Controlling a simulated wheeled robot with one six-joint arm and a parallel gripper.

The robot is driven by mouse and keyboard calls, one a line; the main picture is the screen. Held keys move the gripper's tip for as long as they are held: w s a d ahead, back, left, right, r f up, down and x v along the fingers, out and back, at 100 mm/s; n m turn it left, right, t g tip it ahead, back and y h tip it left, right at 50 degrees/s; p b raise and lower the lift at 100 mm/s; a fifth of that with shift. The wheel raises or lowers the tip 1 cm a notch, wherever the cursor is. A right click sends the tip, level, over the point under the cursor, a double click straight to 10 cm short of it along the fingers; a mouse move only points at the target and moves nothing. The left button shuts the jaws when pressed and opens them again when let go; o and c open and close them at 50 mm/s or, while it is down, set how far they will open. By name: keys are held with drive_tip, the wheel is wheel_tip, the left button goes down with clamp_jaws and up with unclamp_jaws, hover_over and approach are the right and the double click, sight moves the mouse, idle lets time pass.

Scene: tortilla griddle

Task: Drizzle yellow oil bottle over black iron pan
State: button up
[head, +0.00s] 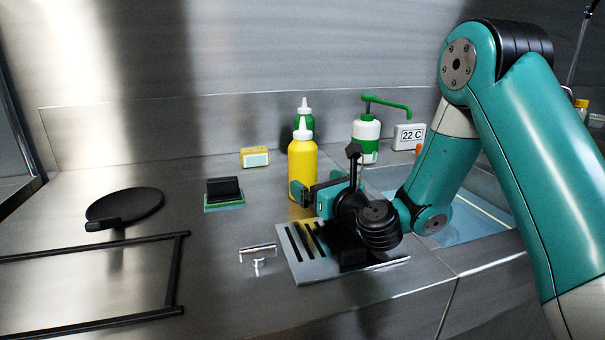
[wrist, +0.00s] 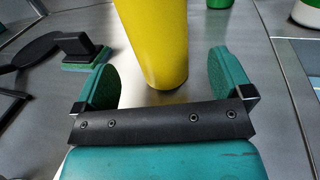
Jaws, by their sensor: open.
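The yellow oil bottle (head: 303,165) stands upright on the steel counter, its white nozzle pointing up. In the wrist view the yellow bottle (wrist: 158,40) rises just ahead of and partly between the open fingers, with room on both sides. My gripper (head: 308,196) is open and empty, low beside the bottle; its two green fingers also show in the wrist view (wrist: 165,85). The black iron pan (head: 125,205) lies flat at the left of the counter; part of a dark round shape, likely the pan (wrist: 32,50), shows at the wrist view's left edge.
A green bottle (head: 303,113) stands behind the yellow one. A black-handled scrubber (head: 224,193) lies between pan and bottle. A slotted metal plate (head: 300,262) lies under my wrist. A green-pump bottle (head: 366,135), a yellow timer (head: 254,157) and a black frame (head: 175,270) are nearby.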

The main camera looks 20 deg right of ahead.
sight(310, 177)
drive_tip(key=shift+w+a+r+p, duration=0.15)
drive_tip(key=shift+w+p, duration=0.15)
drive_tip(key=shift+w, duration=0.2)
drive_tip(key=p+x, duration=0.4)
drive_tip(key=shift+w+a+r, duration=0.1)
drive_tip(key=shift+w+r, duration=0.05)
drive_tip(key=shift+r, duration=0.05)
drive_tip(key=shift+w+f+p, duration=0.2)
drive_tip(key=shift+w+p, duration=0.15)
drive_tip(key=c, duration=1.2)
drive_tip(key=shift+r, duration=0.1)
wheel_tip(310, 177, up, 20)
drive_tip(key=p, duration=0.9)
drive_tip(key=shift+p, duration=0.4)
